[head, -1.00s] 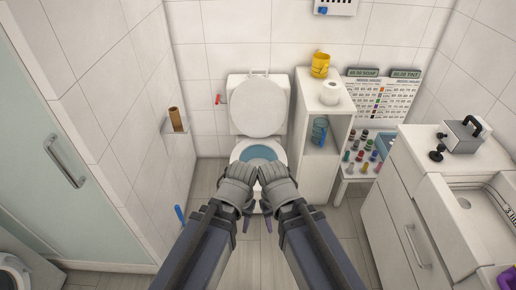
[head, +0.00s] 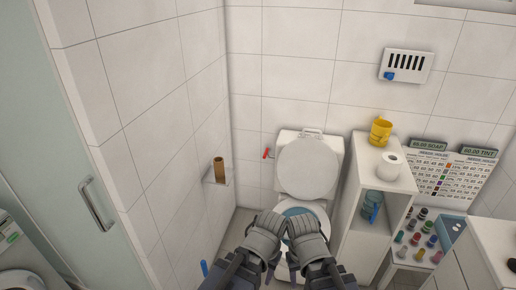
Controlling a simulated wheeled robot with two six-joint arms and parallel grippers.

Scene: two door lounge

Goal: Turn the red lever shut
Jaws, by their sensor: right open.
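The red lever (head: 266,153) is small and sits on the tiled back wall, just left of the toilet tank. It looks near upright with a slight tilt. My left gripper (head: 269,272) and my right gripper (head: 293,271) are side by side at the bottom, in front of the toilet bowl. Both are well below the lever and apart from it. The right one is open and holds nothing that I can see. The left one's fingers are small and partly hidden, so its opening is unclear.
The toilet (head: 308,168) has its lid up, beside the lever. A small wall shelf (head: 214,176) with a brown roll juts out at left. The wall around the lever is clear.

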